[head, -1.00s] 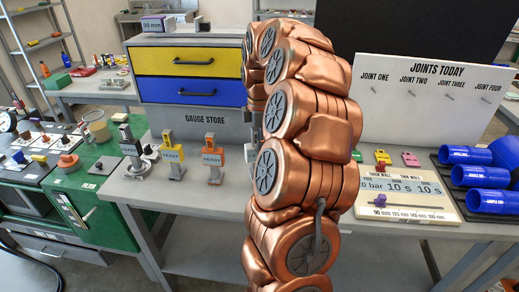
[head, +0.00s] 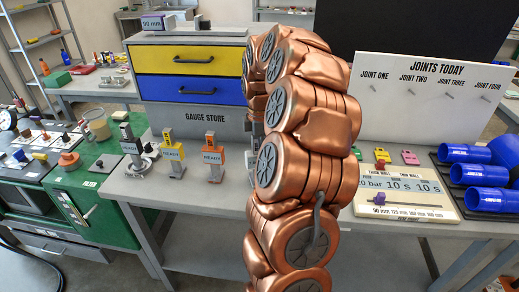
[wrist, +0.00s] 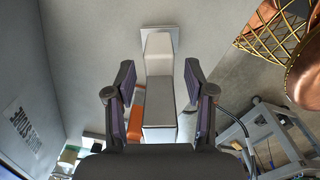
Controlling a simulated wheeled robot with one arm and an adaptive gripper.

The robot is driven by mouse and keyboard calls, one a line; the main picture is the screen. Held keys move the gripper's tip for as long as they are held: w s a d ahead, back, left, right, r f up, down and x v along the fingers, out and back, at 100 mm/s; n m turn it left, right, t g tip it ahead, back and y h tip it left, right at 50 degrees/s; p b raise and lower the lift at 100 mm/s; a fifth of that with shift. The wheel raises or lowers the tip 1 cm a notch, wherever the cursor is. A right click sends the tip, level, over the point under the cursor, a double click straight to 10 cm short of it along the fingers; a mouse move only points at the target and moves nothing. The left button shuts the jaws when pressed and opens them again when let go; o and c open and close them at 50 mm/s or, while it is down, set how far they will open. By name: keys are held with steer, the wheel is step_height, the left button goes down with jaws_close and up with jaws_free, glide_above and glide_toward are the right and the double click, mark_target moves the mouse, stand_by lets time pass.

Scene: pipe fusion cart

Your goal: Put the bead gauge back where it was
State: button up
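In the head view several bead gauges stand along the bench by the gauge store: a dark grey one (head: 129,146), a yellow one (head: 173,156) and an orange one (head: 213,160). The yellow and orange ones carry READY tags. My copper arm hides the bench to their right, and my gripper is hidden there. In the wrist view my gripper (wrist: 160,84) is open, its fingers on either side of a pale grey block-shaped piece (wrist: 160,88) with a square plate at its far end. Gaps show on both sides. An orange part (wrist: 135,110) shows beside the left finger.
The drawer cabinet (head: 191,60) stands behind the gauges. A green cart top (head: 95,165) with fittings is at left. The JOINTS TODAY board (head: 430,100), a settings panel (head: 405,190) and blue pipes (head: 480,175) are at right. A wire basket (wrist: 270,35) shows in the wrist view.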

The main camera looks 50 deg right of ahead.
steer(key=shift+r, duration=0.1)
step_height(320, 180, up, 11)
steer(key=shift+r+b, duration=0.2)
steer(key=shift+b, duration=1.05)
steer(key=shift+r, duration=0.35)
